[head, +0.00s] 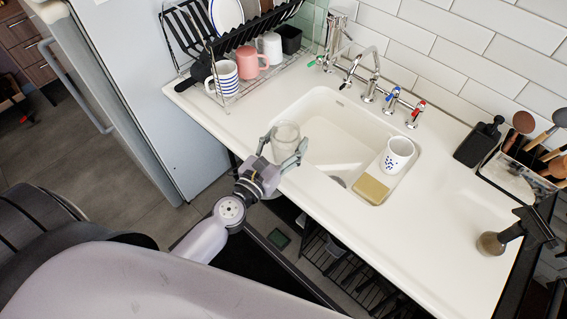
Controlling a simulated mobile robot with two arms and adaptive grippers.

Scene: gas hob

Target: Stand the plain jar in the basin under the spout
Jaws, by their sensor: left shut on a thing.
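The plain jar (286,132), clear and glassy, is between the fingers of my left gripper (284,146) at the left front edge of the basin. My left gripper is shut on it, and the jar looks upright. I cannot tell whether its base touches anything. The white basin (325,118) is set into the counter, with a drain at its front. The spout (372,62) arches out from the tap behind the basin's back edge, to the right of the jar. My right gripper is not in view.
A white cup with blue marks (398,154) and a tan sponge (371,190) are at the basin's right side. A dish rack (232,90) with mugs stands at the back left. A soap bottle (478,142) and utensil holder (508,180) stand right.

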